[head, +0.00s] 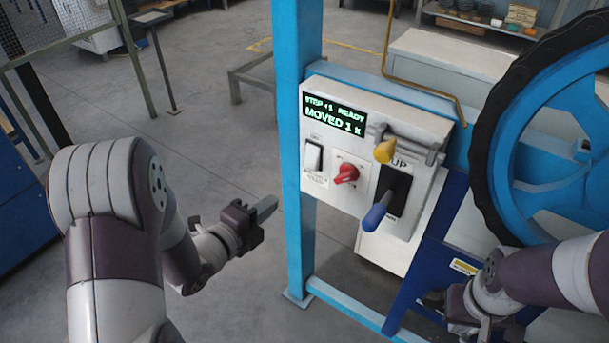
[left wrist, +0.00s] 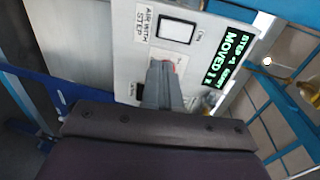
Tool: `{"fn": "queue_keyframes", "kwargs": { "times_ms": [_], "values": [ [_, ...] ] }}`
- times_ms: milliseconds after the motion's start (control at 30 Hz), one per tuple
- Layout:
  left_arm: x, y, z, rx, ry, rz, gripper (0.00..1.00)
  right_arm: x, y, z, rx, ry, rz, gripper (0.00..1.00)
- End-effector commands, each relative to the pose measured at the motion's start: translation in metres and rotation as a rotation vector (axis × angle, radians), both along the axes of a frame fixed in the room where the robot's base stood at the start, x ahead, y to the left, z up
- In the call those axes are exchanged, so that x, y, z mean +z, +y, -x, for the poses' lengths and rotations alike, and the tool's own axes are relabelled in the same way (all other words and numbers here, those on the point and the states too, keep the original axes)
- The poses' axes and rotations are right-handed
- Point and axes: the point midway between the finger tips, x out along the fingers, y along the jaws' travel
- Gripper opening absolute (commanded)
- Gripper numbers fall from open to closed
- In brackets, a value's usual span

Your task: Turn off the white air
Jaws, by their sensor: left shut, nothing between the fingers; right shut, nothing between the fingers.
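The white air switch (head: 314,155) is a white rocker in a dark frame at the left of the control panel (head: 345,205). It also shows in the left wrist view (left wrist: 177,29), by a label reading "AIR WITH STEP". My left gripper (head: 266,207) is shut and empty, left of the panel and lower than the switch in the head view. In the left wrist view its fingers (left wrist: 161,72) point at the panel below the switch and partly cover the red knob. My right gripper (head: 468,318) is shut and empty at the lower right, its fingertips hard to make out.
The panel also carries a red knob (head: 346,173), a blue-handled lever (head: 376,215), a yellow knob (head: 385,151) and a green-lettered display (head: 334,115). A blue post (head: 296,60) stands at the panel's left edge. A large black-rimmed blue wheel (head: 487,150) is at right.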

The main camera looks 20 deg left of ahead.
Motion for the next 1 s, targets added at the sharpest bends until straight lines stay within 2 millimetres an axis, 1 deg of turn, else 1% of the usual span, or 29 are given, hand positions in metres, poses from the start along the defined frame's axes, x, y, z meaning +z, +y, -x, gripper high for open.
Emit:
{"fn": "queue_keyframes", "kwargs": {
  "times_ms": [67, 167, 267, 500, 700, 833, 1000],
  "values": [
    [-0.001, -0.001, -0.002, -0.001, 0.001, 0.001, 0.00, 0.000, 0.000, 0.000, 0.000, 0.000, 0.000, 0.00],
    [-0.002, -0.004, -0.012, -0.003, 0.000, 0.000, 0.00, 0.001, 0.000, 0.000, 0.000, 0.000, 0.000, 0.00],
    [-0.006, -0.012, -0.028, -0.004, 0.002, 0.001, 0.00, 0.001, 0.000, 0.000, 0.000, 0.000, 0.000, 0.00],
    [-0.015, -0.029, -0.078, -0.002, 0.001, 0.001, 0.00, 0.004, 0.000, 0.000, 0.000, 0.000, 0.000, 0.00],
    [-0.021, -0.041, -0.111, 0.000, 0.003, 0.002, 0.00, 0.007, 0.000, 0.000, 0.000, 0.000, 0.000, 0.00],
    [-0.023, -0.045, -0.124, 0.001, 0.002, 0.002, 0.00, 0.008, 0.000, 0.000, 0.000, 0.000, 0.000, 0.00],
    [-0.025, -0.047, -0.130, 0.002, 0.003, 0.002, 0.00, 0.008, 0.000, 0.000, 0.000, 0.000, 0.000, 0.00]
  ]
}}
